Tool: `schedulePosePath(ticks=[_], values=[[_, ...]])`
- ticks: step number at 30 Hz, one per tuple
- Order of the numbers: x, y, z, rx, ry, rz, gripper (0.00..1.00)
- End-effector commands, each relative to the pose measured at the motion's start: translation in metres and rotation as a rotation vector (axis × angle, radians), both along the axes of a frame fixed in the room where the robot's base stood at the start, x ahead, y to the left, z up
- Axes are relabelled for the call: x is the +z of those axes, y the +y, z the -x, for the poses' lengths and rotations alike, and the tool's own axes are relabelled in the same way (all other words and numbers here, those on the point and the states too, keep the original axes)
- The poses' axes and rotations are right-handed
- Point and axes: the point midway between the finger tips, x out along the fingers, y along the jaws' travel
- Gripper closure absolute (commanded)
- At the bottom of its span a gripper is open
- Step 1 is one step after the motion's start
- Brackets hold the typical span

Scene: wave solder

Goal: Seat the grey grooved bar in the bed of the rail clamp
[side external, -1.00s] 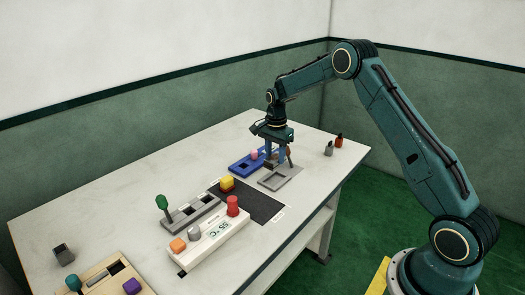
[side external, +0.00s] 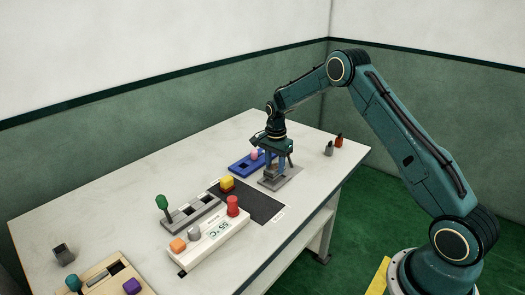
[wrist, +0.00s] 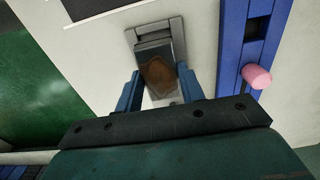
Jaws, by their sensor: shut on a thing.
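The rail clamp (side external: 294,172) is a low grey plate with a recessed bed at the right part of the table; it also shows in the wrist view (wrist: 176,27). My gripper (side external: 274,164) is directly over it, pointing down, shut on the grey grooved bar (side external: 272,171). The bar is low at the bed, between my fingers in the wrist view (wrist: 160,76).
A blue tray (side external: 239,168) with a pink knob (side external: 254,154) stands close beside the clamp.

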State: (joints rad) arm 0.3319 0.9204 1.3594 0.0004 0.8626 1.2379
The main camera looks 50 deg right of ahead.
Motion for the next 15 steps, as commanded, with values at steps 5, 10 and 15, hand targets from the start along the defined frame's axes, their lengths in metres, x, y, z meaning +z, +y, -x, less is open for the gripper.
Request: schedulePosePath(ticks=[5,10,15], values=[[-0.008,0.0,0.0,0.0,0.0,0.0,0.93],[-0.014,0.0,0.0,0.0,0.0,0.0,0.93],[-0.016,0.0,0.0,0.0,0.0,0.0,0.93]])
